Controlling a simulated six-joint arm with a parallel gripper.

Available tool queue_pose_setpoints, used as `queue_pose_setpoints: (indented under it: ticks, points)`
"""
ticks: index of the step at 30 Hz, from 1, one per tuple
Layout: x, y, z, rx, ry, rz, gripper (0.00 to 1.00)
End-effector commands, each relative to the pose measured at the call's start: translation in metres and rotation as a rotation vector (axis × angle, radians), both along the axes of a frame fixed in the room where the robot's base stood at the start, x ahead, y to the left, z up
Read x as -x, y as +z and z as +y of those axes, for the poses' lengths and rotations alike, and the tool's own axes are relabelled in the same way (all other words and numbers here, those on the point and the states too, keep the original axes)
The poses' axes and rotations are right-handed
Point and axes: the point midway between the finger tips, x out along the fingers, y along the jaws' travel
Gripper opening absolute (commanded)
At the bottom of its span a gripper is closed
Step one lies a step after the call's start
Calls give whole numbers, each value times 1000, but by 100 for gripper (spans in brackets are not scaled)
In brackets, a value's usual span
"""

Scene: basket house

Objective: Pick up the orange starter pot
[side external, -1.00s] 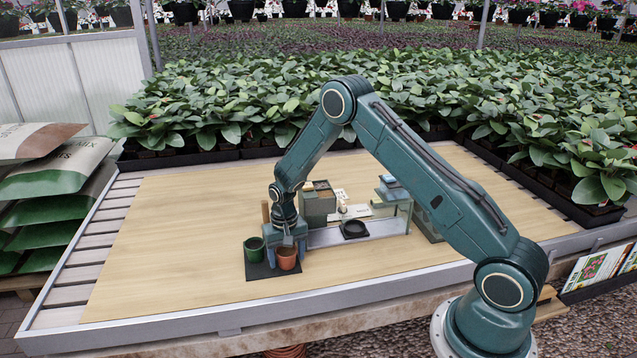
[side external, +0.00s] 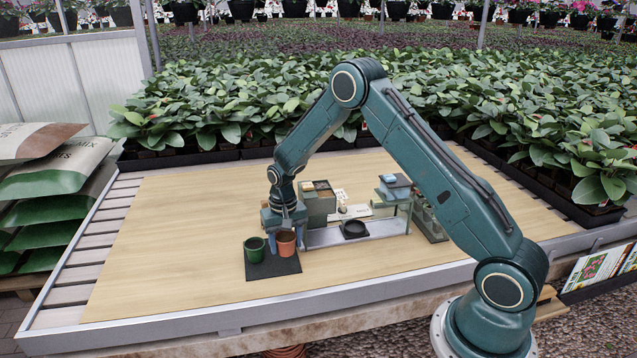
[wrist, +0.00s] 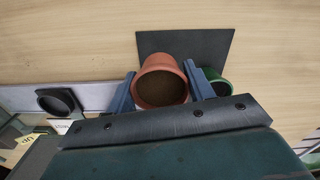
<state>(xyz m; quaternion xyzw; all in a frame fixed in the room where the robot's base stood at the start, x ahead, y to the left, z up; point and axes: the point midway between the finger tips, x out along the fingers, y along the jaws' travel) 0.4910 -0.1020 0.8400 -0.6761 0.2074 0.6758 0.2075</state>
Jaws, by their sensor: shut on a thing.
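The orange starter pot (side external: 286,243) is a round terracotta-coloured pot with a dark inside. My gripper (side external: 285,222) is shut on it, and the pot appears raised a little above the black mat (side external: 273,270). In the wrist view, the orange pot (wrist: 161,82) sits between the two blue fingers of my gripper (wrist: 159,85), one on each side. A green pot (side external: 254,250) stands on the left part of the mat, next to the orange pot. It also shows partly hidden behind a finger in the wrist view (wrist: 218,83).
A grey strip (side external: 325,236) with a round black dish (side external: 354,229) lies to the right. Behind it stand a grey-green box (side external: 318,204) and a small shelf (side external: 394,190). The wooden tabletop (side external: 170,240) is clear to the left and front.

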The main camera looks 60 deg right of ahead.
Motion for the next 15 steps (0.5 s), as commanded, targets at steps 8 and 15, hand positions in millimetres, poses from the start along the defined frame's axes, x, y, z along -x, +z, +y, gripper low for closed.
queue_pose_setpoints:
  ticks: [8, 15]
  points:
    - [-1, 62, 0, 1, 0, -4, 30]
    - [-1, 111, 0, 1, 0, -4, 30]
